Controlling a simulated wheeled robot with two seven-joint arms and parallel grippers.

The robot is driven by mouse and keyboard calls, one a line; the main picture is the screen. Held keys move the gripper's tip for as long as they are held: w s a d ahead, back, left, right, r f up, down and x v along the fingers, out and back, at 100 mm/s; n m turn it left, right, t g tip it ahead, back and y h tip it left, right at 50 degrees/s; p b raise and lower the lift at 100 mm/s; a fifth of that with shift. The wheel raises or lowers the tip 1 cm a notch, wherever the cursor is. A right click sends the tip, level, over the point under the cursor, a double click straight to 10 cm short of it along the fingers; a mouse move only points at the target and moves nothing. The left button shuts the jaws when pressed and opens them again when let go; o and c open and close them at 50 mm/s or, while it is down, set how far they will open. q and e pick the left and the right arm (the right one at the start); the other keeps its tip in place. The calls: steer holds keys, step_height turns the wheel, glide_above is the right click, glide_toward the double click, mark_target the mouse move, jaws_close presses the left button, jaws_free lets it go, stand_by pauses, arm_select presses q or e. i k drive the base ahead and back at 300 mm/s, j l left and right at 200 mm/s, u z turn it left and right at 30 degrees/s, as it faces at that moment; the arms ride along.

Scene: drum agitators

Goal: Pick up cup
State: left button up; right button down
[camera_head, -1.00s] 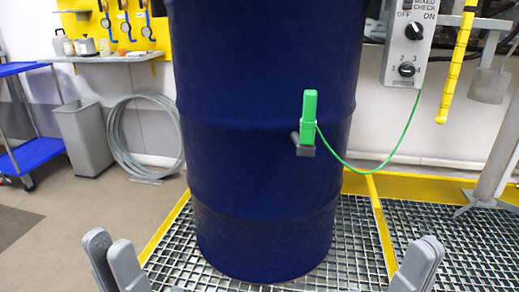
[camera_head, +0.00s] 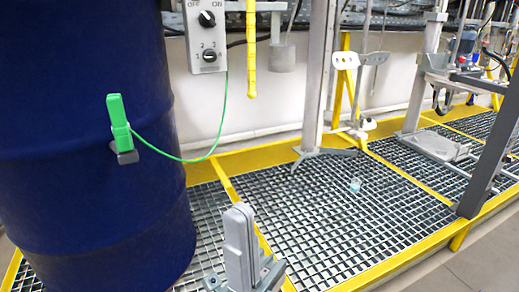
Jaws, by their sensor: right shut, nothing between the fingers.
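A small clear cup with a light blue tint (camera_head: 355,185) stands on the metal grating to the right of the blue drum. It looks small and far off, and nothing covers it. My right gripper (camera_head: 239,212) shows at the bottom, left of the cup and well nearer to me. Its grey fingers are shut and hold nothing. My left gripper is not in view.
The large blue drum (camera_head: 85,150) fills the left, with a green clamp (camera_head: 120,122) and its green wire on it. A grey post (camera_head: 318,80) on a splayed foot stands behind the cup. Yellow edging (camera_head: 405,258) bounds the grating (camera_head: 325,225).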

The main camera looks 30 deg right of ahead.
mark_target(356, 185)
steer(key=z, duration=1.85)
steer(key=u, duration=0.75)
steer(key=i+l+u, duration=0.15)
steer(key=l+u, duration=0.25)
steer(key=i+l+u, duration=0.1)
steer(key=l+u, duration=0.85)
steer(key=l, duration=1.75)
